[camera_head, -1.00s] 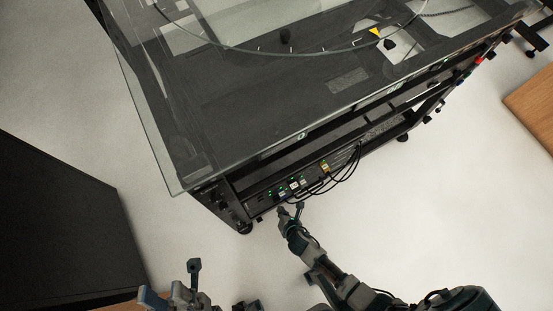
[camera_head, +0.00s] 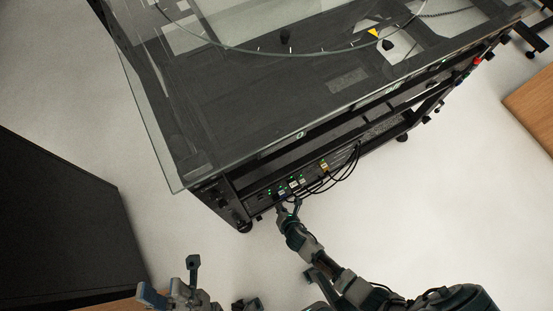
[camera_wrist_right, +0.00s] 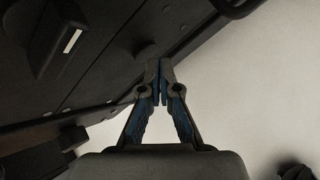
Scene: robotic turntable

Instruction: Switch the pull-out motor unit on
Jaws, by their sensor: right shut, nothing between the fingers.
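The motor unit (camera_head: 312,183) is a black panel with green lights, plugs and black cables, low in the frame of the glass-topped turntable (camera_head: 300,105). In the right wrist view, a dark panel (camera_wrist_right: 95,75) fills the upper left and carries a black rotary knob (camera_wrist_right: 48,38) with a white mark. My right gripper (camera_head: 288,208) is at the panel's lower front edge. In its wrist view the fingertips (camera_wrist_right: 159,72) are together and empty, right of and below the knob, apart from it. My left gripper (camera_head: 172,279) is at the bottom left, fingers apart and empty, away from the unit.
A large black box (camera_head: 60,225) stands at the left. A wooden surface (camera_head: 531,105) is at the right edge. The pale floor (camera_head: 440,195) is clear at right.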

